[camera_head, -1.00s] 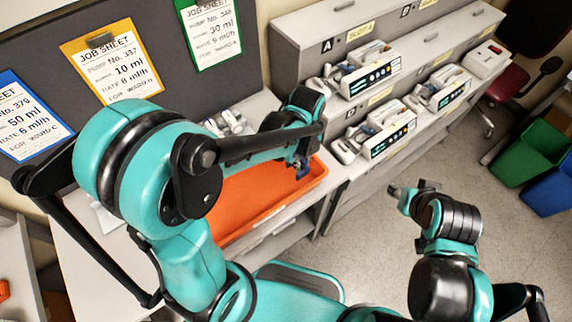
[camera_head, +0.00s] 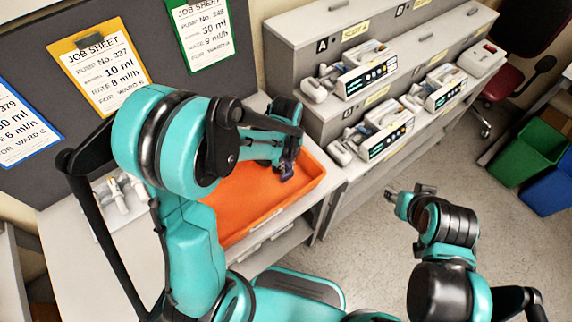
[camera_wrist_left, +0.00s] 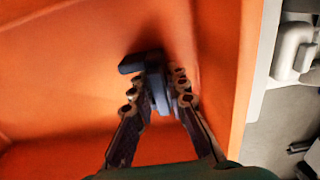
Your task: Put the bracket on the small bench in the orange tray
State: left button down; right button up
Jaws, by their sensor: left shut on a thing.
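The bracket (camera_wrist_left: 143,63) is a small dark blue-grey angled piece. In the left wrist view it sits between the two fingers of my left gripper (camera_wrist_left: 158,98), which is shut on it. The orange tray (camera_head: 240,207) lies on the bench in the head view. My left gripper (camera_head: 287,171) is over the tray's right part, and the tray's orange floor and walls surround the bracket in the wrist view. I cannot tell whether the bracket touches the tray floor. My right gripper (camera_head: 408,195) is over the open floor, away from the bench; its fingers are too small to read.
Several infusion pumps (camera_head: 366,78) stand on the grey stepped shelf right of the tray. White fittings (camera_head: 122,196) lie on the bench to the left. A board with job sheets (camera_head: 102,68) rises behind. Green (camera_head: 530,153) and blue bins stand at far right.

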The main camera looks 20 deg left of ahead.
pick_arm(q)
jog(key=c, duration=1.5)
grip_release()
jog(key=shift+f, duration=0.1)
jog(key=shift+r, duration=0.2)
notch_tip(320, 180, up, 11)
jog(key=p, duration=0.3)
jog(key=shift+f+p, duration=0.15)
jog(key=shift+p, duration=0.2)
jog(key=shift+r, duration=0.7)
jog(key=s+a+r+n+t, duration=0.1)
jog(key=s+r+n+t, duration=0.1)
jog(key=n, duration=0.6)
jog(key=s+a+r+n+t, duration=0.2)
jog(key=s+n, duration=0.2)
jog(key=n, duration=0.5)
jog(key=s+a+r+n+t, duration=0.1)
jog(key=s+r+n+t, duration=0.2)
jog(key=n, duration=0.5)
jog(key=shift+s+a+n, duration=0.3)
jog(key=shift+s+a, duration=0.05)
jog(key=shift+s, duration=0.2)
